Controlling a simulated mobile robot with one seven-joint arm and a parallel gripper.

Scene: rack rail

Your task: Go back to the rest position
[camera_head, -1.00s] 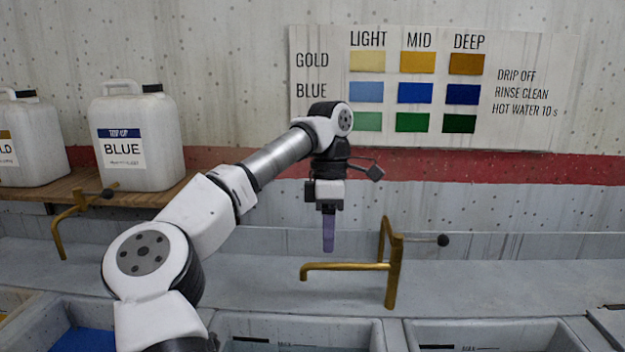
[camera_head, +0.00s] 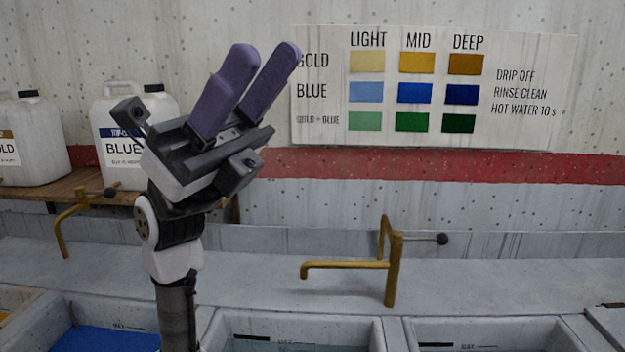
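My gripper (camera_head: 248,88) is raised on the left side of the view, its two purple fingers pointing up and to the right. The fingers are apart, with a gap between them and nothing held. It covers part of the white BLUE jug (camera_head: 162,108) behind it and reaches in front of the left edge of the colour chart (camera_head: 540,90). It touches nothing that I can see.
A brass rail (camera_head: 393,270) with a black knob stands on the grey ledge at centre right. Another brass rail (camera_head: 60,235) is at the left. Grey basins line the front, one with blue contents (camera_head: 105,338). A second jug (camera_head: 35,140) stands on the wooden shelf.

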